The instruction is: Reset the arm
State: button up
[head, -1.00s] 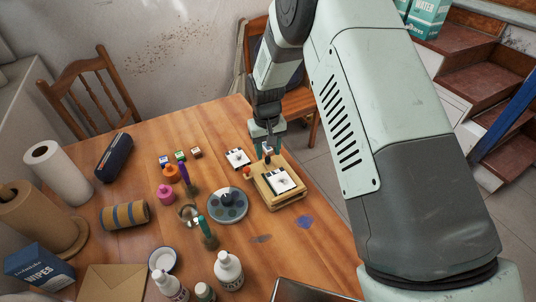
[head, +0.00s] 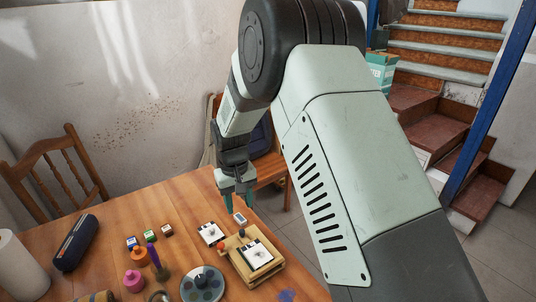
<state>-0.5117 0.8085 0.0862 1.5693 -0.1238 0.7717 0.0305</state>
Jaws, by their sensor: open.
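My gripper (head: 237,203) hangs pointing down above the far right part of the wooden table (head: 186,193). Its two teal fingertips are apart with nothing between them. Below it and slightly right is a wooden board (head: 264,276) with a white printed card (head: 254,255) on it. A small dark-handled piece with a pale top (head: 240,219) stands by the board's far edge, just below the fingertips and apart from them as far as I can tell. A second white card (head: 210,233) lies on the table to the left of the board.
Several small blocks (head: 150,236), an orange pot (head: 139,255), a pink pot (head: 133,280) and a round grey palette (head: 203,284) stand left of the board. A dark blue case (head: 75,243) and paper roll (head: 20,268) are further left. Chairs (head: 55,180) stand behind.

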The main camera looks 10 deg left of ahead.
jog(key=s+d+r+m+t, duration=0.1)
jog(key=s+d+r+m, duration=0.15)
jog(key=d+r, duration=0.7)
jog(key=s+d+r+m+t, duration=0.15)
jog(key=s+d+r, duration=0.4)
jog(key=r, duration=0.75)
jog(key=s+d+r+m+t, duration=0.1)
jog(key=s+d+r, duration=0.1)
jog(key=s+d, duration=0.4)
jog(key=s+d+r+m+t, duration=0.1)
jog(key=s+d+r+t, duration=0.1)
jog(key=s+d, duration=0.5)
jog(key=s+r, duration=0.1)
jog(key=s, duration=0.3)
jog(key=shift+s+d+r+m, duration=0.15)
jog(key=shift+s+r+m, duration=0.05)
jog(key=shift+s+m, duration=0.2)
jog(key=shift+o, duration=0.5)
jog(key=shift+w, duration=0.1)
